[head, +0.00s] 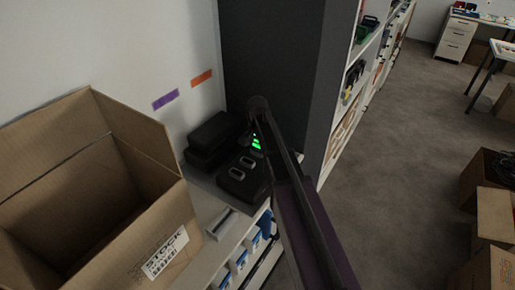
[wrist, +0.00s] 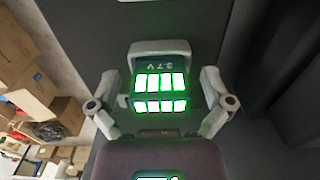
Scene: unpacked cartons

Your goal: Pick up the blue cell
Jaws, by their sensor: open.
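In the wrist view, a dark teal-blue cell (wrist: 160,62) marked "3.7 V" has a pale grey cap and glowing green bars. The marking reads upside down. My gripper (wrist: 160,85) is open, with one finger on each side of the cell. I cannot tell whether either finger touches it. In the head view, green bars glow at the far end of my arm, beside a dark cabinet. My arm hides most of the cell and gripper there.
Black cases (head: 212,138) and a black holder with two grey-topped items (head: 243,172) stand on the white shelf unit (head: 205,262). An open carton (head: 150,215) fills the left. The dark cabinet (head: 275,55) rises close behind.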

